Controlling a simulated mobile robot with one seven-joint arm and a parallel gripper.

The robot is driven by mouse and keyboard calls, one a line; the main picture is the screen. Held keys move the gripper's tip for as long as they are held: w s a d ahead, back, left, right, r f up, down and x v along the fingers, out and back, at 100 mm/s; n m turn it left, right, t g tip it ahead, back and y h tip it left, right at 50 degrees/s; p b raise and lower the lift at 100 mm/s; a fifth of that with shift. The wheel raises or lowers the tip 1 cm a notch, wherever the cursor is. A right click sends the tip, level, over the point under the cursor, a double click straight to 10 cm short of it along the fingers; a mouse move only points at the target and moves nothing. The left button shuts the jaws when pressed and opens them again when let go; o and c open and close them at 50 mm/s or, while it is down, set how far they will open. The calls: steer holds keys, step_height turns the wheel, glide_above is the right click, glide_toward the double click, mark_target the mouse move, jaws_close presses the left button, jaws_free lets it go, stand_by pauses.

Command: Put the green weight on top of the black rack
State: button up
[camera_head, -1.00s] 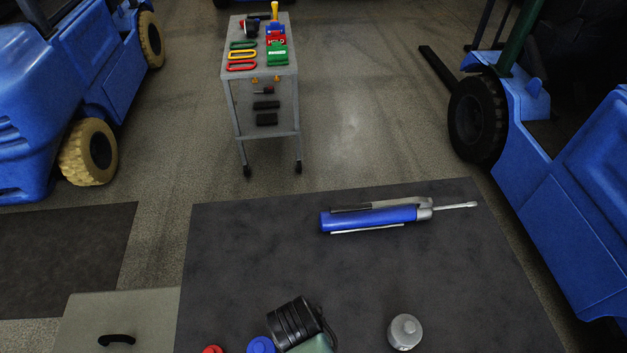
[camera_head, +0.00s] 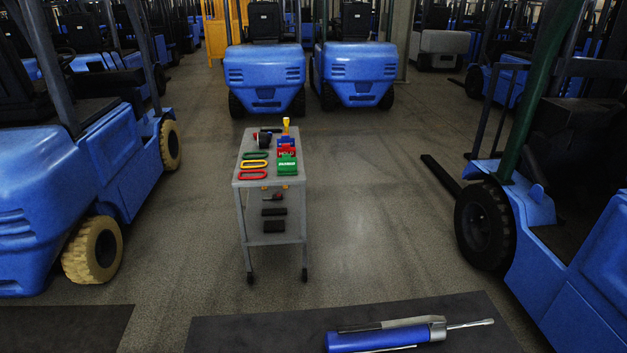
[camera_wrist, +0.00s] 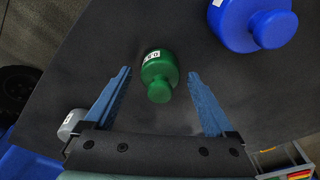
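The green weight (camera_wrist: 156,68) shows in the wrist view. It has a round body, a small knob and a white label, and stands on the dark mat (camera_wrist: 285,95). My gripper (camera_wrist: 159,74) is open, with one blue finger on each side of the weight. Gaps show between the weight and both fingers; how far it lies below the fingertips is hard to tell. I cannot make out the black rack in either current view.
A blue weight (camera_wrist: 232,22) stands right of the green one, beyond the right finger. A grey weight (camera_wrist: 72,123) is beside the left finger. A cart (camera_head: 272,178) with coloured items stands beyond, between forklifts (camera_head: 560,225).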

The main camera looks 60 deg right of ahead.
steer(key=shift+r, duration=0.1)
step_height(320, 180, up, 12)
steer(key=a, duration=0.1)
steer(key=shift+a, duration=0.4)
steer(key=shift+w, duration=0.1)
steer(key=w+a+r+n+t+h, duration=0.25)
steer(key=w+r+n+t, duration=0.75)
steer(key=w+r, duration=1.45)
steer(key=s+a+r+n+t+y, duration=0.1)
steer(key=a+r+n+t, duration=0.2)
steer(key=r, duration=0.8)
steer(key=s+a+r+n+t+y, duration=0.1)
steer(key=a+r+t, duration=0.4)
steer(key=r, duration=0.5)
steer(key=s+a+r+n+t, duration=0.15)
steer(key=r+t, duration=0.35)
steer(key=r, duration=0.6)
steer(key=s+a+r+n+t+y, duration=0.2)
steer(key=s+r, duration=0.4)
steer(key=r, duration=0.3)
steer(key=a+n+t, duration=0.1)
steer(key=a+t, duration=0.1)
steer(key=shift+s+t, duration=0.3)
steer(key=shift+s, duration=0.05)
steer(key=shift+n, duration=0.25)
